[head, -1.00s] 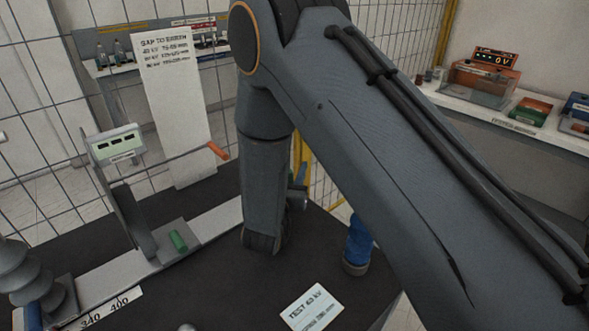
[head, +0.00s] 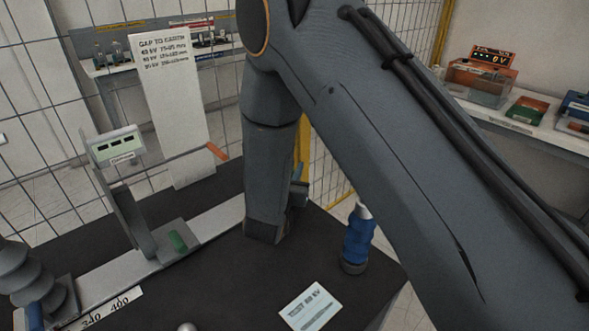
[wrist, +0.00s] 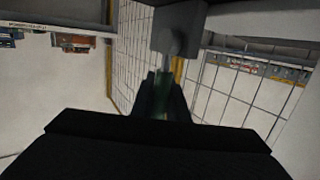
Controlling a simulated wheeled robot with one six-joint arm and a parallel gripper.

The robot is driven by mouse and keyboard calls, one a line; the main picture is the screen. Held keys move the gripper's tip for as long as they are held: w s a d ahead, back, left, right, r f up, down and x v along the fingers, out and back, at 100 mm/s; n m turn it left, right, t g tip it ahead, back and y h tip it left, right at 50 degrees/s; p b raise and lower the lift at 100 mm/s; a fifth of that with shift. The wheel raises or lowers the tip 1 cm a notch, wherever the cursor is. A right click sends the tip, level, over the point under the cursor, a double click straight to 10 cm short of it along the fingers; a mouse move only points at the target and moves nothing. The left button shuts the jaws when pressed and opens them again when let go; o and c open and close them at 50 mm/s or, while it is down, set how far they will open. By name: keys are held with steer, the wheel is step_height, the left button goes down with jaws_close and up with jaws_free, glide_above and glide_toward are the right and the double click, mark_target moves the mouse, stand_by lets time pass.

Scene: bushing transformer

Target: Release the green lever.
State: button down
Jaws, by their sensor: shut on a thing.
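In the wrist view my gripper (wrist: 160,88) is shut on a dim green piece (wrist: 161,104), which looks like the green lever's handle. A pale rod runs from it to a grey block (wrist: 180,22). In the head view my own arm hides the gripper and most of what it holds. A separate small green piece (head: 177,241) sits on the pale rail at the left, beside a grey upright bracket, clear of my arm.
A white test card (head: 310,306) lies at the front. An orange-tipped rod (head: 217,152) sticks out at the left. Mesh fencing (head: 330,150) stands behind; a shelf with boxes (head: 495,80) is at right.

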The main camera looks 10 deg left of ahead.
steer(key=c, duration=1.7)
jaws_free()
steer(key=shift+c, duration=0.2)
steer(key=s+a+r+b, duration=0.1)
steer(key=s+b, duration=0.1)
steer(key=s, duration=0.5)
steer(key=shift+s, duration=0.35)
